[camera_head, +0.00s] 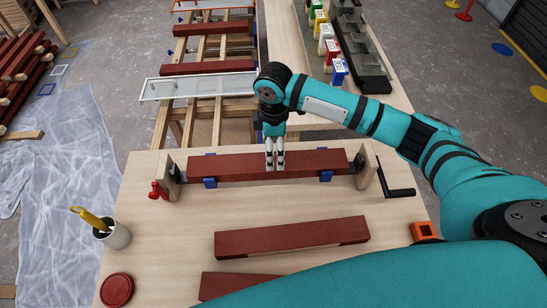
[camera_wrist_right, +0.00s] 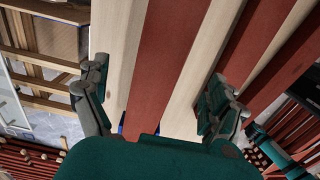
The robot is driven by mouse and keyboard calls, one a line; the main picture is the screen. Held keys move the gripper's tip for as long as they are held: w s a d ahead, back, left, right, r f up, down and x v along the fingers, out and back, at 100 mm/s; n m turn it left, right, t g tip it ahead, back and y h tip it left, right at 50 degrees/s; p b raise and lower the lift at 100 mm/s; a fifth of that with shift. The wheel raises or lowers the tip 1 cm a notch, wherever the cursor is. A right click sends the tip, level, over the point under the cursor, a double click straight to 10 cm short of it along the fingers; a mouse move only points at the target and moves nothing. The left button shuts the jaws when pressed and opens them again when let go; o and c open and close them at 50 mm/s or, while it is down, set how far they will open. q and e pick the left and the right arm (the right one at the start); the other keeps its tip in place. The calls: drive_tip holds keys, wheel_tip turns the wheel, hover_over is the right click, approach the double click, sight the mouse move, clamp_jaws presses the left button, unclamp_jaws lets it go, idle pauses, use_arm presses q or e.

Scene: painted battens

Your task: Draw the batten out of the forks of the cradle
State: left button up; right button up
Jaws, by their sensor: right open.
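A dark red batten (camera_head: 225,164) lies level in the cradle near the far edge of the table. It rests at the cradle's blue forks, one at the left (camera_head: 210,183) and one at the right (camera_head: 326,176). My right gripper (camera_head: 275,168) is over the batten's middle, pointing down. In the right wrist view the batten (camera_wrist_right: 170,50) runs between the two fingers of the open gripper (camera_wrist_right: 155,85), with pale gaps showing on both sides. Part of a blue fork (camera_wrist_right: 121,128) shows low there. My left gripper is not in view.
The cradle has wooden end posts (camera_head: 363,170), a black crank (camera_head: 398,192) at right and a red knob (camera_head: 155,190) at left. Another red batten (camera_head: 290,237) lies nearer, with one partly hidden below it. A cup (camera_head: 117,236), red lid (camera_head: 116,290) and orange block (camera_head: 424,231) stand around.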

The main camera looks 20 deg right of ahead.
wheel_tip(320, 180, down, 6)
drive_tip(key=shift+s+r+p, duration=0.1)
drive_tip(key=shift+r+p, duration=0.05)
drive_tip(key=shift+p, duration=0.15)
drive_tip(key=shift+f, duration=0.8)
drive_tip(key=c, duration=1.8)
drive_tip(key=o, duration=1)
drive_tip(key=c, duration=0.4)
drive_tip(key=shift+r, duration=0.15)
drive_tip(key=shift+c, duration=0.2)
drive_tip(key=shift+r+p, duration=2.95)
drive_tip(key=shift+p, duration=0.25)
